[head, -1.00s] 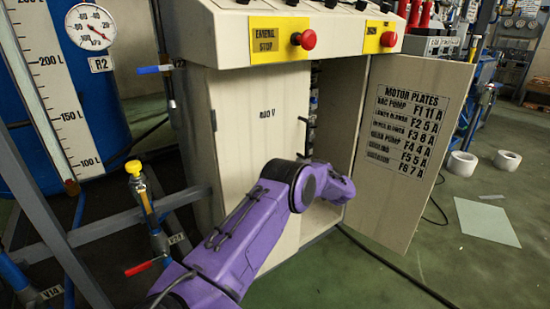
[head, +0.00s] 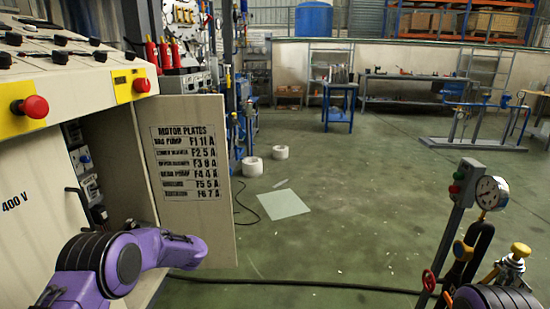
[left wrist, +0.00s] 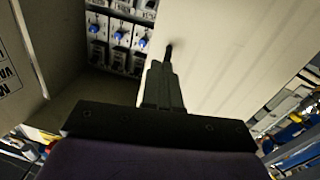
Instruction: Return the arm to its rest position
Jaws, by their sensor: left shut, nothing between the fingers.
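My left arm (head: 105,265) is purple and reaches in from the lower left in the head view, in front of the cabinet. Its wrist end lies before the lower part of the open cabinet door (head: 226,200). The left gripper is hidden in the head view. In the left wrist view my left gripper (left wrist: 160,70) is shut and empty, with its dark fingers together. It points towards the cabinet, with breakers (left wrist: 120,38) behind it to the upper left and a pale panel (left wrist: 225,50) to the right. A purple piece of my right arm (head: 495,298) shows at the bottom right; its gripper is out of view.
The cabinet has red emergency buttons (head: 36,106). A gauge (head: 491,193), a control post (head: 462,200) and valves (head: 515,258) stand at the right. A dark cable (head: 300,284) crosses the floor. White rolls (head: 252,167) and a flat sheet (head: 283,204) lie beyond; the middle floor is open.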

